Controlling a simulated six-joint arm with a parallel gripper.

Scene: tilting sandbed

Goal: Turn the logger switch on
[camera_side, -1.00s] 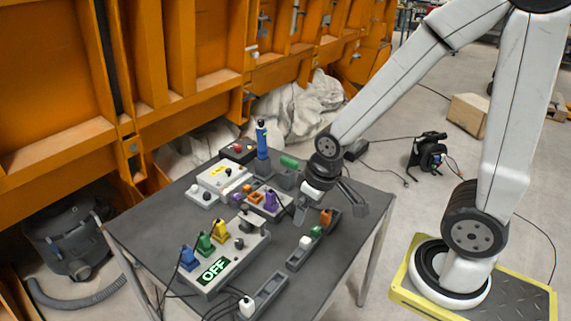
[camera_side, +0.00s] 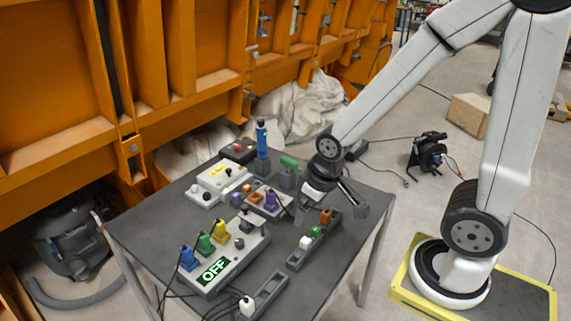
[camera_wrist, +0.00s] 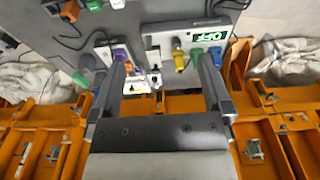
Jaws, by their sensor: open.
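A grey box (camera_side: 236,262) with a green OFF display (camera_side: 215,270) lies at the front of the table in the side view. Blue (camera_side: 187,257), green (camera_side: 205,242) and yellow (camera_side: 220,230) plugs stand on it. A dark, small switch-like part (camera_side: 246,224) sits at its far end. The OFF display also shows upside down in the wrist view (camera_wrist: 207,37). My gripper (camera_side: 322,208) is open and empty above the table, right of the box and apart from it.
A white box with a yellow label (camera_side: 220,180), a blue upright tool (camera_side: 262,140), a purple plug (camera_side: 271,200) and a grey strip with small coloured parts (camera_side: 303,256) crowd the table. Cables run off the front edge.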

